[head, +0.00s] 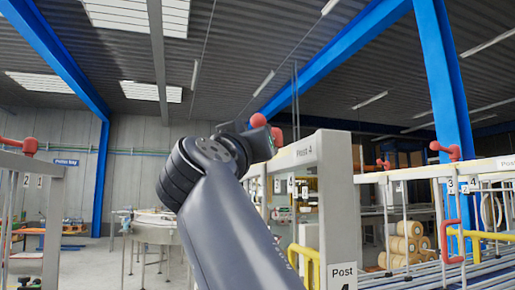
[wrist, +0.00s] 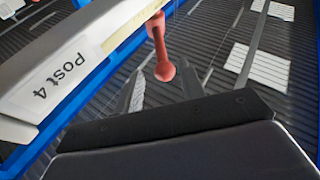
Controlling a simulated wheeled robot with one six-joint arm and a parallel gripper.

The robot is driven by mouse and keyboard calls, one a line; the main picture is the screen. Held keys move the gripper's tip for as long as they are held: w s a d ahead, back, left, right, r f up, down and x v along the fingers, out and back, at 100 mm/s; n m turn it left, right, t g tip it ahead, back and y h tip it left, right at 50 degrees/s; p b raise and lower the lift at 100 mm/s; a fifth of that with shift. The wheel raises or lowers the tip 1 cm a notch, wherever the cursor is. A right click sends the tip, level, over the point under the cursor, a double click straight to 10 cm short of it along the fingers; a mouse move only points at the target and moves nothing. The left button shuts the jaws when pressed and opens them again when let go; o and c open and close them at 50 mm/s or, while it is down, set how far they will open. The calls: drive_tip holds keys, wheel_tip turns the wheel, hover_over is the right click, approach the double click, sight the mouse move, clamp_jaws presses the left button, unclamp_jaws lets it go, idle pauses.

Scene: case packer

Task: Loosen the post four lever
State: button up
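Post 4 (head: 338,190) is a pale frame post with a "Post 4" label near its top. The same labelled post crosses the upper left of the wrist view (wrist: 75,60). Its red lever (wrist: 160,45) shows in the wrist view, with a rounded knob end toward me. In the head view the lever (head: 277,136) shows in part beside the post top, partly hidden by my gripper. My gripper (wrist: 163,90) is open, with a grey finger on each side of the knob's line. I cannot tell whether either finger touches the lever.
Other red levers stand on the left post (head: 30,146) and the right frame (head: 452,151). A yellow rail (head: 304,254) and roller conveyor (head: 440,275) lie around the post's lower part. Tan rolls (head: 405,245) sit behind. Open floor shows at left.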

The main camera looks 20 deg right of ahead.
drive_tip(key=shift+s+a+f, duration=0.2)
drive_tip(key=shift+s+a, duration=0.1)
drive_tip(key=shift+s, duration=0.1)
drive_tip(key=p+x, duration=0.1)
drive_tip(key=x, duration=0.2)
drive_tip(key=r+p+x, duration=0.1)
drive_tip(key=p+x, duration=0.1)
drive_tip(key=x, duration=0.1)
drive_tip(key=p+x, duration=0.2)
drive_tip(key=x, duration=0.1)
drive_tip(key=shift+s+a+r, duration=0.1)
drive_tip(key=shift+a+r, duration=0.2)
drive_tip(key=shift+r, duration=0.1)
drive_tip(key=shift+w+d+r+p, duration=0.1)
drive_tip(key=shift+w+d+p, duration=0.3)
drive_tip(key=shift+w+p, duration=0.1)
clamp_jaws()
